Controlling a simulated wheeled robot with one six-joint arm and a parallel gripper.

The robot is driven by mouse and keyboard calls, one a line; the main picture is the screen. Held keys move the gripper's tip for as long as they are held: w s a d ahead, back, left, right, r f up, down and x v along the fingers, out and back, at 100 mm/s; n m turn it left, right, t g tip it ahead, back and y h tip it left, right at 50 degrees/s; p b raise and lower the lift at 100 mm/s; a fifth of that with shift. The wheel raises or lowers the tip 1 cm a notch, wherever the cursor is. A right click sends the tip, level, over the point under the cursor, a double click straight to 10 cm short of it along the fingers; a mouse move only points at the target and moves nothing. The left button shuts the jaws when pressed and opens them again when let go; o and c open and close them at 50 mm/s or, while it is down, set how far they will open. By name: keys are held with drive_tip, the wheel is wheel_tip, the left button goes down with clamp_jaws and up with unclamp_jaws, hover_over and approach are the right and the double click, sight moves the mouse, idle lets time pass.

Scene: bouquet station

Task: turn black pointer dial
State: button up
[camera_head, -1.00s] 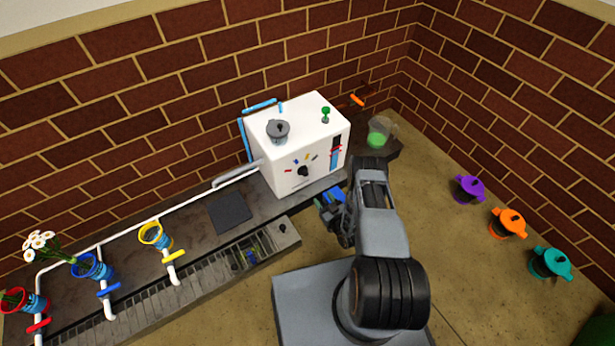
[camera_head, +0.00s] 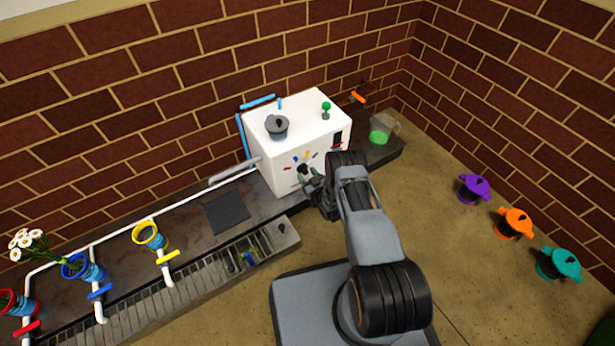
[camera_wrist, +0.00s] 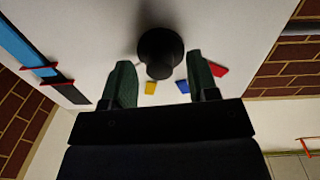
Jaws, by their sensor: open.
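The black pointer dial (camera_wrist: 160,52) is on the front face of the white box (camera_head: 285,150). In the wrist view it shows as a round black knob just ahead of my gripper (camera_wrist: 160,82). My gripper is open, with one finger on each side of the knob's near edge. I cannot tell whether the fingers touch it. Yellow (camera_wrist: 150,88), blue (camera_wrist: 183,86) and red (camera_wrist: 217,69) marks lie around the dial. In the head view my gripper (camera_head: 312,180) is at the box's front, partly hiding the dial.
A grey pot (camera_head: 277,128) and a green knob (camera_head: 326,108) are on top of the box. A jug with green liquid (camera_head: 381,131) stands to the right. Purple (camera_head: 473,189), orange (camera_head: 514,223) and teal (camera_head: 558,264) pots stand at far right. Pipes with colored valves run left.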

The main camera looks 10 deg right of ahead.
drive_tip(key=shift+w, duration=0.1)
drive_tip(key=c, duration=0.9)
drive_tip(key=shift+n+b, duration=1.1)
drive_tip(key=shift+n, duration=2.9)
drive_tip(key=o, duration=0.9)
